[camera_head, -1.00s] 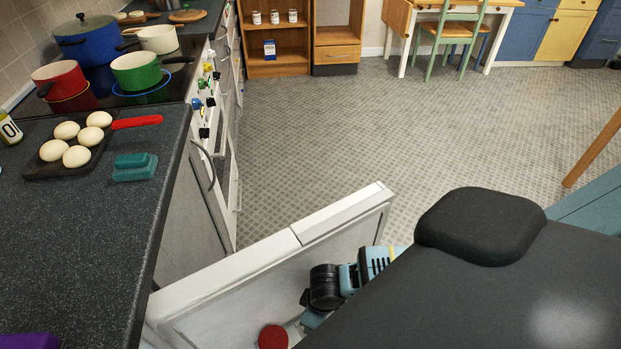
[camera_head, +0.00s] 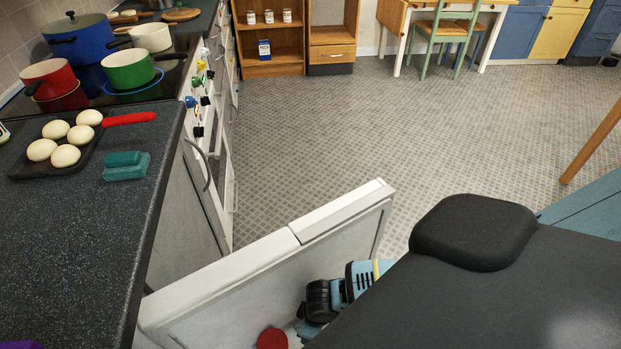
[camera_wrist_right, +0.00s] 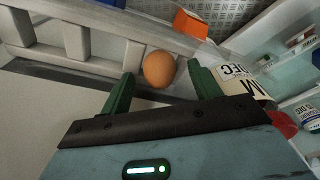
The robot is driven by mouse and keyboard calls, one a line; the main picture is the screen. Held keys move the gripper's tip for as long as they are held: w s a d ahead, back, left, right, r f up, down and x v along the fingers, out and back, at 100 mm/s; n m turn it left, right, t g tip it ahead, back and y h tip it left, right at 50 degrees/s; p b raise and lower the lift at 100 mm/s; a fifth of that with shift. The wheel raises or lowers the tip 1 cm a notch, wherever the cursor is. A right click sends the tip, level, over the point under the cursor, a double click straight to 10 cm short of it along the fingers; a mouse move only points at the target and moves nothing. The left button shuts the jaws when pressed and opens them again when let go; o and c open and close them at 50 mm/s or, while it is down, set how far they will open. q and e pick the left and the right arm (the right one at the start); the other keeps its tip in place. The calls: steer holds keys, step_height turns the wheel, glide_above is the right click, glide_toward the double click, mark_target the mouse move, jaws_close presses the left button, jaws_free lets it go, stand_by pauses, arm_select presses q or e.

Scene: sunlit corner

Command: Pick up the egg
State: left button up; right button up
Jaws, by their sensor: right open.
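In the right wrist view a brown egg (camera_wrist_right: 159,70) sits at a pale shelf or rack, near its rail. My right gripper (camera_wrist_right: 161,82) is open, with its two green fingers on either side of the egg. The egg lies between and slightly beyond the fingertips, and I cannot tell whether either finger touches it. In the head view only part of my right arm shows, beside the open white door; its gripper and the egg are hidden there. My left gripper is not in view.
The open white door (camera_head: 270,264) stands across the lower middle. A bottle with a white label (camera_wrist_right: 240,78) and an orange box (camera_wrist_right: 190,24) are close to the right finger. The dark counter (camera_head: 95,235) holds a pan of pale round items.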

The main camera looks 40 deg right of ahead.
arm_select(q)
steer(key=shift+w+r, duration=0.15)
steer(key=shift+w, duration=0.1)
arm_select(e)
steer(key=c, duration=0.7)
steer(key=shift+c, duration=0.2)
steer(key=shift+r, duration=0.15)
